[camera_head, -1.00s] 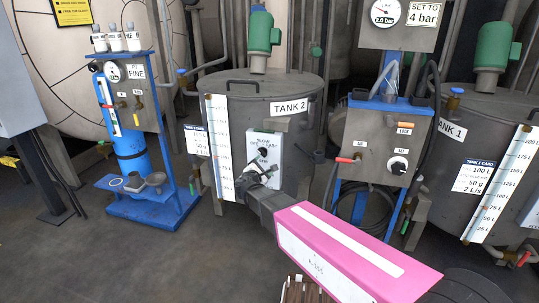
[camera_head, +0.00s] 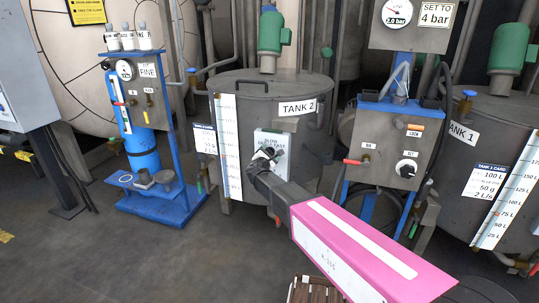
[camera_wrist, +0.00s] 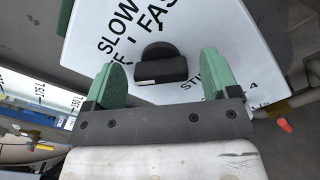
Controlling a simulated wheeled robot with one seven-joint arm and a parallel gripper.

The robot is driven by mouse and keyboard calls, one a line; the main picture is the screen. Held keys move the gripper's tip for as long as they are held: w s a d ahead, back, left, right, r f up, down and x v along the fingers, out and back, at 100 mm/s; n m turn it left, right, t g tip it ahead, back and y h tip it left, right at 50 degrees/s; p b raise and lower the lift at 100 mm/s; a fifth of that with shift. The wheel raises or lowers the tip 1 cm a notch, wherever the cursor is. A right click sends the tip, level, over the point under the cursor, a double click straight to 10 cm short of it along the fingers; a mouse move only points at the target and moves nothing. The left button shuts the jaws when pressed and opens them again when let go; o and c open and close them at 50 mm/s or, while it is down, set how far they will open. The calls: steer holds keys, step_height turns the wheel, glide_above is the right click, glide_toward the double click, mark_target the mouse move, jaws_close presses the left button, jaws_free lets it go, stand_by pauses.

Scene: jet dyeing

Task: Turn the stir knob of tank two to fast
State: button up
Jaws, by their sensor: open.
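Tank two (camera_head: 285,95) is a grey vat with a "TANK 2" label (camera_head: 297,107) and a white level scale on its left. A white stir panel (camera_head: 272,142) is on its front, with words including SLOW and FAST. The black stir knob (camera_wrist: 160,64) shows in the wrist view with a pale mark on its lower left edge. My gripper (camera_wrist: 162,80) is open, with one green finger on each side of the knob and a visible gap to each. The gripper (camera_head: 263,160) hides most of the knob in the head view.
A steel panel with a gauge, a red-handled valve and a black knob (camera_head: 406,168) stands right of tank two. A blue stand (camera_head: 160,200) with a blue cylinder is at the left. A wooden crate (camera_head: 312,288) lies at the bottom.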

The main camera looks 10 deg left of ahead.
steer(key=shift+w, duration=0.25)
steer(key=c, duration=0.9)
